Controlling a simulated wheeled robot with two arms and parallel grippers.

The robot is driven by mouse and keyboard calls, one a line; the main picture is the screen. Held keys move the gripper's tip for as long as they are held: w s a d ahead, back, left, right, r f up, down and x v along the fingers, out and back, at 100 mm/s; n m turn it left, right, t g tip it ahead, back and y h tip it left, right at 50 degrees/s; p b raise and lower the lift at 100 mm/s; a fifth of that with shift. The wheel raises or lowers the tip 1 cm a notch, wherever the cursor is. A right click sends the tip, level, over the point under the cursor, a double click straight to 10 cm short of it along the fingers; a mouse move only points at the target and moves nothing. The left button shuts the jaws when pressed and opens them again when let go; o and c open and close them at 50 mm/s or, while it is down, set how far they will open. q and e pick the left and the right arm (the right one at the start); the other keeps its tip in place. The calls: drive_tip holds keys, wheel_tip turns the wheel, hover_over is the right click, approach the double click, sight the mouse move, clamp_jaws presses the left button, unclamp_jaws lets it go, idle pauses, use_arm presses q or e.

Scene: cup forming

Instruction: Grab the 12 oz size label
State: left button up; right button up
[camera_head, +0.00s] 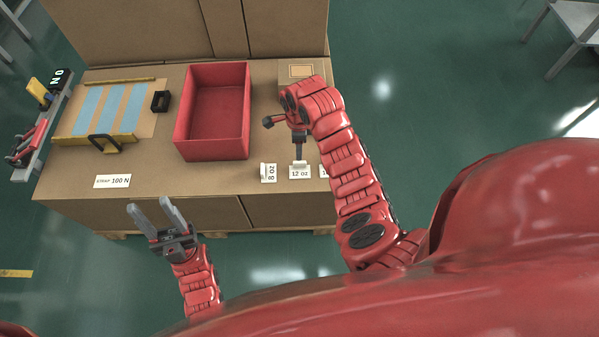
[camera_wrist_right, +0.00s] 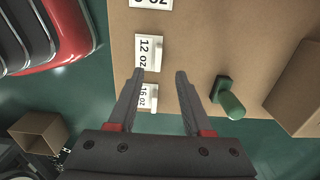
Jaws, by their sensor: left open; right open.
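The 12 oz label (camera_head: 300,172) is a small white tag at the front right of the cardboard-topped table. In the right wrist view the 12 oz label (camera_wrist_right: 143,52) lies just beyond the left fingertip, with a raised white tab. My right gripper (camera_head: 299,160) points down over this label in the head view. Its fingers (camera_wrist_right: 160,73) are open and nothing is between them. My left gripper (camera_head: 150,203) is open and empty, in front of the table's front edge.
The 8 oz label (camera_head: 268,173) stands left of the 12 oz one. The 16 oz label (camera_wrist_right: 150,97) is partly behind a right gripper finger. A red bin (camera_head: 213,147), a strap board (camera_head: 142,121) and a STRAP 100 N label (camera_head: 112,181) lie further left. A green knob (camera_wrist_right: 232,104) is nearby.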

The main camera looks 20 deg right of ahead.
sight(300, 162)
wheel_tip(300, 162, down, 4)
drive_tip(key=shift+r, duration=0.2)
drive_tip(key=f, duration=0.3)
drive_tip(key=shift+s+f, duration=0.25)
drive_tip(key=shift+f, duration=0.1)
drive_tip(key=shift+w+f, duration=0.1)
drive_tip(key=shift+f, duration=0.5)
clamp_jaws()
